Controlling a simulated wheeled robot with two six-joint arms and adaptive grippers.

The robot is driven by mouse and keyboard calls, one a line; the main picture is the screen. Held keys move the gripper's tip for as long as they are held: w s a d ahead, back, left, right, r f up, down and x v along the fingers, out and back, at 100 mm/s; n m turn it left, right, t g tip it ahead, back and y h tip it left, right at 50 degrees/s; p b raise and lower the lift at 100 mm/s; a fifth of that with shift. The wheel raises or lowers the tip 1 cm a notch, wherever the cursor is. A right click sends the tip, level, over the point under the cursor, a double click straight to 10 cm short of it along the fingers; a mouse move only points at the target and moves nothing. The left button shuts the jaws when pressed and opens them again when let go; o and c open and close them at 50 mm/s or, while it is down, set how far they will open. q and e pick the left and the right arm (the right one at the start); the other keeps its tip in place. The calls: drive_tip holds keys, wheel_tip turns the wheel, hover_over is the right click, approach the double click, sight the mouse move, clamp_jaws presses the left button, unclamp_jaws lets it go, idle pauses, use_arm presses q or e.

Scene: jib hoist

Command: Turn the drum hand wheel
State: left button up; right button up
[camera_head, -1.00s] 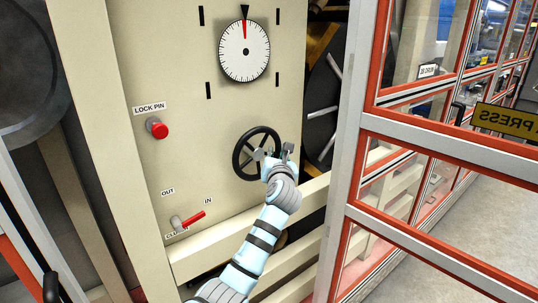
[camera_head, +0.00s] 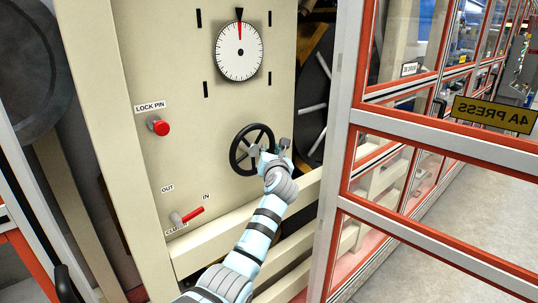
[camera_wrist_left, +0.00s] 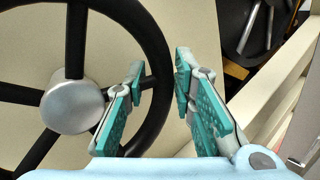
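The drum hand wheel (camera_head: 236,158) is a black spoked ring with a silver hub on the beige panel. It also shows large in the left wrist view (camera_wrist_left: 75,38), at the left. My left gripper (camera_head: 275,149) is at the right side of the rim. In the left wrist view its two teal-padded fingers (camera_wrist_left: 160,80) stand apart, one on each side of the rim. My right gripper is not in view.
A white dial (camera_head: 239,62) with a red needle pointing up is above the wheel. A red lock pin knob (camera_head: 159,126) and a red lever (camera_head: 190,215) marked OUT and IN are to the left. An orange-and-grey framed enclosure (camera_head: 345,130) stands close on the right.

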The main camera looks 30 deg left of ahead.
use_arm(q)
drive_tip(key=v, duration=1.2)
drive_tip(key=shift+a+f, duration=0.1)
drive_tip(key=shift+a, duration=0.2)
